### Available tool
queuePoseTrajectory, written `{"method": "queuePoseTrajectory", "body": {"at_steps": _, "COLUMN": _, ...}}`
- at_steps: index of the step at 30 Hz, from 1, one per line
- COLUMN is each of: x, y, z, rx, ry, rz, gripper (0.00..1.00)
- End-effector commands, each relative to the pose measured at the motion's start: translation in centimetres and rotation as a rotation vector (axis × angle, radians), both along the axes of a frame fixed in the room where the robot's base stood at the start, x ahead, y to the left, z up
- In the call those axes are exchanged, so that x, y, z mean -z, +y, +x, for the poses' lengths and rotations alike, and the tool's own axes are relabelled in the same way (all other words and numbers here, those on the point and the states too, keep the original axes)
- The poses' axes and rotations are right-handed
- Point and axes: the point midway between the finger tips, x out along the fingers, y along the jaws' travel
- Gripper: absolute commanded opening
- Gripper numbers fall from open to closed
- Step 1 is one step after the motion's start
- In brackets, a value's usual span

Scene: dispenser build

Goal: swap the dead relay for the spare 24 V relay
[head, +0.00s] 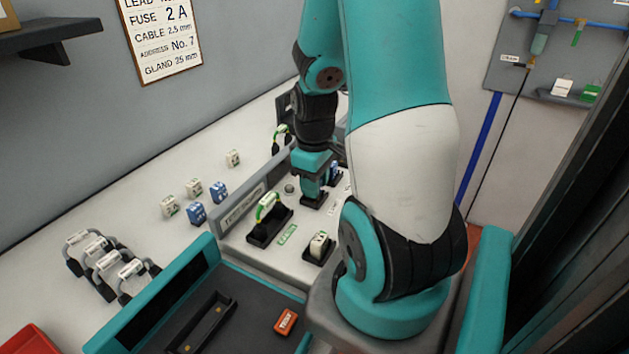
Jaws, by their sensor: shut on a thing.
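My gripper (314,192) points down over the test board (235,240), just above or at a black socket (313,204). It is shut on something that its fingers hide. A blue relay-like block (334,172) shows just right of the gripper; I cannot tell whether they touch. A white block (319,244) stands in a black socket nearer me on the board. Loose on the table to the left are white blocks (194,188) and blue blocks (197,213). Their print is too small to read, so I cannot tell the dead relay from the spare.
A black holder with a green-and-white handled piece (267,207) stands on the board. Several white-labelled handled pieces (103,264) stand at left. A dark tray with a teal rim (160,294) holds an orange block (286,321). A sign (163,40) hangs on the wall.

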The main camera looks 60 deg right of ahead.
Motion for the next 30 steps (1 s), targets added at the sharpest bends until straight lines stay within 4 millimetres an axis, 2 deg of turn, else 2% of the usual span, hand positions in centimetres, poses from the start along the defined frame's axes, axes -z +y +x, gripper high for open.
{"method": "queuePoseTrajectory", "body": {"at_steps": 30, "x": 0.71, "y": 0.02, "z": -0.02, "rx": 0.0, "ry": 0.0, "rz": 0.0, "gripper": 0.09}}
